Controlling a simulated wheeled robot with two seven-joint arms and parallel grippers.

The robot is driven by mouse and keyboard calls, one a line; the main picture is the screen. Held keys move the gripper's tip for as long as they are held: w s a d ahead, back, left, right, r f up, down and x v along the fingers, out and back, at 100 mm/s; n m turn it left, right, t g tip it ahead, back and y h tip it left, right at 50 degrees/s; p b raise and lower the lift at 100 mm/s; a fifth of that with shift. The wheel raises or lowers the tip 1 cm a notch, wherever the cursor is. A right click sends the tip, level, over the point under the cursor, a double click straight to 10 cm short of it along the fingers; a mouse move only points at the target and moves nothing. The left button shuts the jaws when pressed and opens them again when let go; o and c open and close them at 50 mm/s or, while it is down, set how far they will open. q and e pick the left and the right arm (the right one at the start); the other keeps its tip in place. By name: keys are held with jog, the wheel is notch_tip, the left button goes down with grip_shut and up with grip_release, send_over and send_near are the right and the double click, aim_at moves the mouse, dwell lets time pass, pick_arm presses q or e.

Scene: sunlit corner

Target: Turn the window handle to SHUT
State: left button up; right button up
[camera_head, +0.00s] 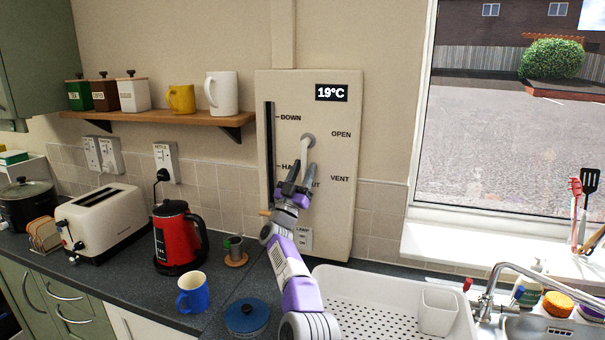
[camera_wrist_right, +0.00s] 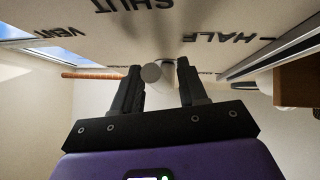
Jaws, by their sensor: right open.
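The window handle (camera_head: 306,150) is a pale lever on the cream wall panel (camera_head: 338,230). It hangs down from its round pivot, just right of the slider. OPEN is printed to its upper right and VENT to its right. The SHUT label lies by its lower end, partly hidden by my gripper. My right gripper (camera_head: 299,178) is open at the lower end of the handle. In the right wrist view, the pale round handle end (camera_wrist_right: 152,72) shows between the open fingers (camera_wrist_right: 158,78); contact is unclear. My left gripper is not in view.
A black slider slot (camera_head: 269,145) with DOWN and HALF labels runs left of the handle. Below are a white drainer (camera_head: 345,285), a red kettle (camera_head: 176,237), a blue mug (camera_head: 193,293) and a tap (camera_head: 490,290). A shelf (camera_head: 160,117) is at upper left.

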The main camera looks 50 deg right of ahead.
aim_at(302, 173)
jog(key=shift+f, duration=0.1)
jog(key=shift+a+f+b, duration=0.4)
jog(key=shift+f+b, duration=0.05)
jog(key=shift+b, duration=0.1)
jog(key=b+v, duration=0.2)
jog(key=v, duration=0.2)
jog(key=shift+a+f, duration=0.15)
jog(key=shift+a, duration=0.1)
jog(key=shift+v, duration=0.85)
